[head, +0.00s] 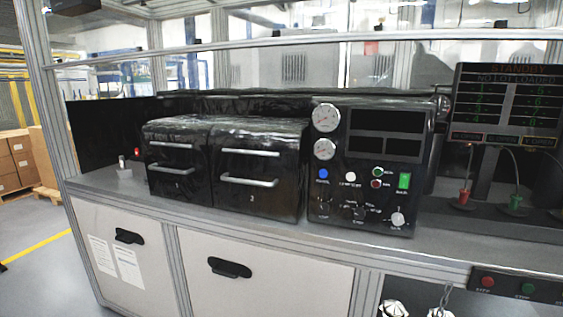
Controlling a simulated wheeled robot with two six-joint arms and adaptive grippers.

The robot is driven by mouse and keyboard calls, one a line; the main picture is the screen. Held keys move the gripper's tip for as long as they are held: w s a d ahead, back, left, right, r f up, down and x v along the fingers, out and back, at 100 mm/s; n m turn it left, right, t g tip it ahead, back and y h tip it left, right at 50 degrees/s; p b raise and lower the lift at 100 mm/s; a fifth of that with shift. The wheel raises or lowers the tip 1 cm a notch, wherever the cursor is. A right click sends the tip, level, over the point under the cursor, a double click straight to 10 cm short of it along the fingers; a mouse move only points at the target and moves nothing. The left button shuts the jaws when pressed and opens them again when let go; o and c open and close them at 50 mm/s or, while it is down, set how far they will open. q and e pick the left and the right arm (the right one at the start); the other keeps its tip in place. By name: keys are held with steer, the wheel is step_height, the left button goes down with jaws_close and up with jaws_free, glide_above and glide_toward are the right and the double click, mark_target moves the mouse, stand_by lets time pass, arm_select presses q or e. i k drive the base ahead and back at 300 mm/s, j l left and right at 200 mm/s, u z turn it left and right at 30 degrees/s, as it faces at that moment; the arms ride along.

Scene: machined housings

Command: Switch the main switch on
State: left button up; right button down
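A black control panel (365,168) stands on the bench right of centre. Two darker knobs are further left in the bottom row. The labels are too small to tell which control is the main switch, and I cannot tell its on or off position. Neither of my grippers is in view.
Two black drawer units (258,168) with silver handles stand left of the panel. A display board (507,103) with lit text hangs at the right, above red and green plugs (464,196). A box with buttons (520,288) is on the bench's front edge. The counter strip before the panel is clear.

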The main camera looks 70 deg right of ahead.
mark_target(403, 178)
steer(key=z, duration=2.7)
steer(key=i+j+z, duration=0.1)
steer(key=j, duration=0.25)
steer(key=i+j+z, duration=0.1)
steer(key=i+j, duration=0.2)
steer(key=j, duration=0.1)
